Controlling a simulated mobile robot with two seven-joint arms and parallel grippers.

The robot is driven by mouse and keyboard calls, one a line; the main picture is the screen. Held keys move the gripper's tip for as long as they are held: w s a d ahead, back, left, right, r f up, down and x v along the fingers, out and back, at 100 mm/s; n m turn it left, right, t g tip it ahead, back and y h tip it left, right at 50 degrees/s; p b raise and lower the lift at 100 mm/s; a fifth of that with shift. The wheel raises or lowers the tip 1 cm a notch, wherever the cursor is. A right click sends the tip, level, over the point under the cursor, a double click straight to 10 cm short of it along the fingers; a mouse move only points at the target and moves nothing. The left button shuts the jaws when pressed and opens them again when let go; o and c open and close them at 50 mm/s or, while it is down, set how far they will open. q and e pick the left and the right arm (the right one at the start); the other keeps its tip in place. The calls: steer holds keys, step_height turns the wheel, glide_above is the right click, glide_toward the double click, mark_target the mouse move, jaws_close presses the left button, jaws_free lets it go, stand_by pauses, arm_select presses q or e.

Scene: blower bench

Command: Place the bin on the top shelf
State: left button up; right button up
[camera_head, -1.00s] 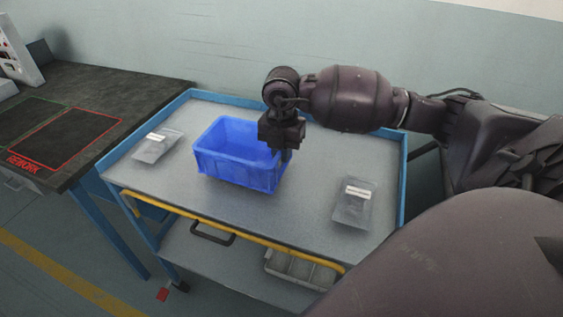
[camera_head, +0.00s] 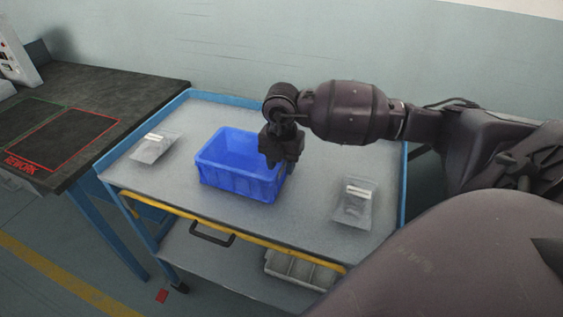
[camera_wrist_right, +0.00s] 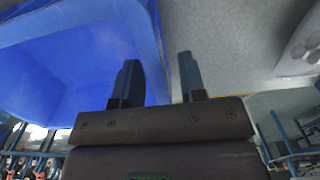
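The blue bin (camera_head: 240,183) stands upright on the grey top shelf (camera_head: 300,205) of the blue-framed cart, near its middle. My right gripper (camera_head: 276,160) is at the bin's right wall, pointing down. In the right wrist view, its fingers (camera_wrist_right: 158,85) are apart, with the bin's wall (camera_wrist_right: 158,50) between them. One finger is on the bin's inner side and the other outside, with a gap showing beside the wall. The bin looks empty; part of its right rim is hidden by the gripper. My left gripper is not in view.
Clear bags with white labels lie on the shelf, one left (camera_head: 153,148) and one right (camera_head: 355,203) of the bin. A yellow rail (camera_head: 240,237) runs along the front. A dark workbench (camera_head: 90,95) stands at the left. A grey divided tray (camera_head: 295,270) sits below.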

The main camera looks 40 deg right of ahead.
step_height(320, 180, up, 12)
steer(key=p, duration=0.1)
steer(key=shift+r, duration=0.2)
stand_by(0.3)
stand_by(0.5)
